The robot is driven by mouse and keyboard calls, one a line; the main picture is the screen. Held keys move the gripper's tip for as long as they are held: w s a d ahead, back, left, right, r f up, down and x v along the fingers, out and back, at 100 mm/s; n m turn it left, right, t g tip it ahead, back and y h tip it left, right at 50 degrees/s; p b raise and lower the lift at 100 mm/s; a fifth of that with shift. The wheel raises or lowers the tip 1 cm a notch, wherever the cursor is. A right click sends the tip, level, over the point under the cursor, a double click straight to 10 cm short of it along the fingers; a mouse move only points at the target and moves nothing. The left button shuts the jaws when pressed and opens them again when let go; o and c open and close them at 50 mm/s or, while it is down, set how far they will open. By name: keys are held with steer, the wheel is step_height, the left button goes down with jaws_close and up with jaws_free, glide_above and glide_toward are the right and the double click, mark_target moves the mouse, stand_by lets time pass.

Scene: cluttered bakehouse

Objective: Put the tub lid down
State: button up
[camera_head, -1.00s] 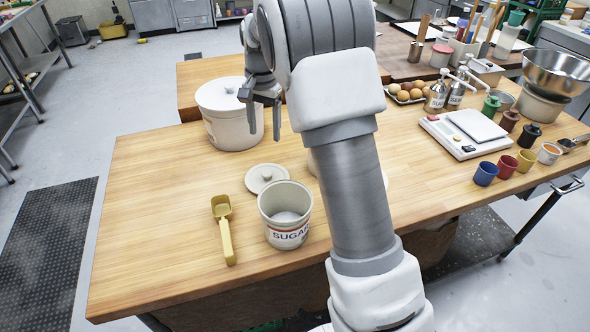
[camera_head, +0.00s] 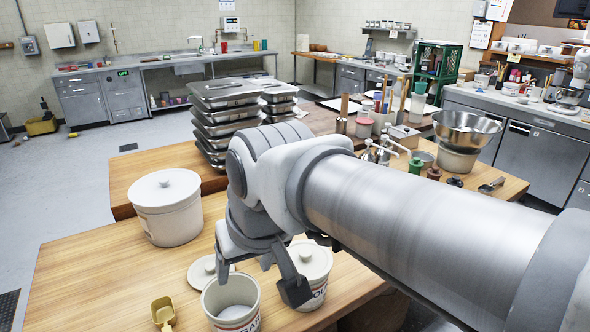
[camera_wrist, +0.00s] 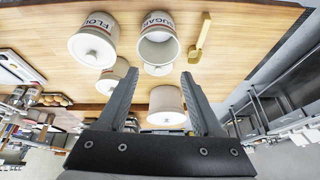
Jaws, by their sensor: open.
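The pale round tub lid (camera_head: 202,270) with a knob lies flat on the wooden table, just behind the open sugar tub (camera_head: 232,306). It also shows in the wrist view (camera_wrist: 158,70), partly hidden by the sugar tub. My gripper (camera_head: 260,275) is open and empty, with its fingers spread above the sugar tub area. In the wrist view the fingers (camera_wrist: 160,74) frame the lid from a distance, and nothing is between them. The lidded flour tub (camera_head: 312,262) stands right of the sugar tub, partly behind a finger.
A large lidded white tub (camera_head: 168,215) stands behind left. A yellow scoop (camera_head: 163,312) lies left of the sugar tub. Stacked metal trays (camera_head: 225,120) stand farther back. A steel bowl (camera_head: 466,130) is at right. The table's left part (camera_head: 85,265) is clear.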

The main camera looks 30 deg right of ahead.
steer(key=shift+s+f+n+t, duration=0.15)
steer(key=shift+s+f+n, duration=0.2)
steer(key=shift+s, duration=0.55)
steer(key=shift+s+f+n+t, duration=0.15)
steer(key=shift+s+f, duration=0.3)
steer(key=shift+s, duration=0.4)
